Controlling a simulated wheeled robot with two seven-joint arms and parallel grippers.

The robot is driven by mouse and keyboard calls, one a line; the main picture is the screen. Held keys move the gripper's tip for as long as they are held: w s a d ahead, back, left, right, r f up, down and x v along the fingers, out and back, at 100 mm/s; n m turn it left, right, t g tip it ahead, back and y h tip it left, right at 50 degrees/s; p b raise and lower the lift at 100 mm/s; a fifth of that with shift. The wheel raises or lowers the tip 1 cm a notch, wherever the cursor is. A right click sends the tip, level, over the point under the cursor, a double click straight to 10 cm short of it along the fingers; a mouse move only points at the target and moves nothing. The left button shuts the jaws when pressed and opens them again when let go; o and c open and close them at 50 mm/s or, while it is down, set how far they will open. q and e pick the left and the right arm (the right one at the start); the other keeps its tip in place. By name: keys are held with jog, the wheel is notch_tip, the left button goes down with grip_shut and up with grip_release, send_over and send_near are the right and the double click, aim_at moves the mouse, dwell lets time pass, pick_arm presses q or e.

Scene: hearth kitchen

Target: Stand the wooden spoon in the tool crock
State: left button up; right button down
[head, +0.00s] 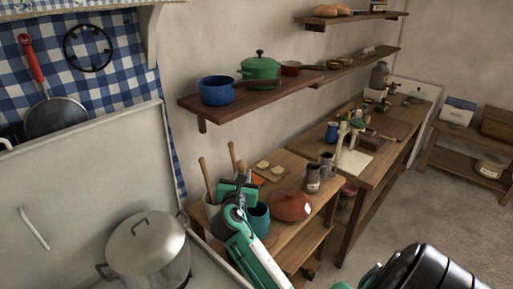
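My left gripper (239,186) is above the near end of the small wooden side table, over the crocks. Its fingers are small and partly hidden by its own green and black body, so I cannot tell whether they hold anything. A pale crock (212,212) stands left of it, partly hidden by my arm, with a wooden handle (206,176) leaning up out of it. Another wooden handle (232,157) rises just behind the gripper; its lower end is hidden. Which handle is the spoon's is unclear. A teal pot (259,220) stands right of the gripper. My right gripper is out of view.
A wall shelf (262,96) with a blue pan (216,90) hangs above. The stove with a steel pot (147,243) is at left. A longer bench (391,150) stands behind.

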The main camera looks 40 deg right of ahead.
pick_arm(q)
notch_tip(320, 180, up, 4)
jog(key=w+r+p, duration=0.1)
jog(key=w+p, duration=0.1)
jog(key=p, duration=0.1)
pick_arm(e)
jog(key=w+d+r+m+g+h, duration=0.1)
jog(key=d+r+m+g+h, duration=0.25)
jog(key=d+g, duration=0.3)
pick_arm(q)
jog(key=shift+s+d+f+b, duration=0.1)
jog(key=shift+s+f+b, duration=0.05)
jog(key=shift+f+b, duration=0.7)
jog(key=shift+s+d+f+b, duration=0.1)
jog(key=shift+s+f+b, duration=0.05)
jog(key=shift+f+b, duration=0.7)
jog(key=shift+s+f+b, duration=0.15)
jog(key=shift+f+b, duration=0.45)
jog(key=shift+f, duration=0.45)
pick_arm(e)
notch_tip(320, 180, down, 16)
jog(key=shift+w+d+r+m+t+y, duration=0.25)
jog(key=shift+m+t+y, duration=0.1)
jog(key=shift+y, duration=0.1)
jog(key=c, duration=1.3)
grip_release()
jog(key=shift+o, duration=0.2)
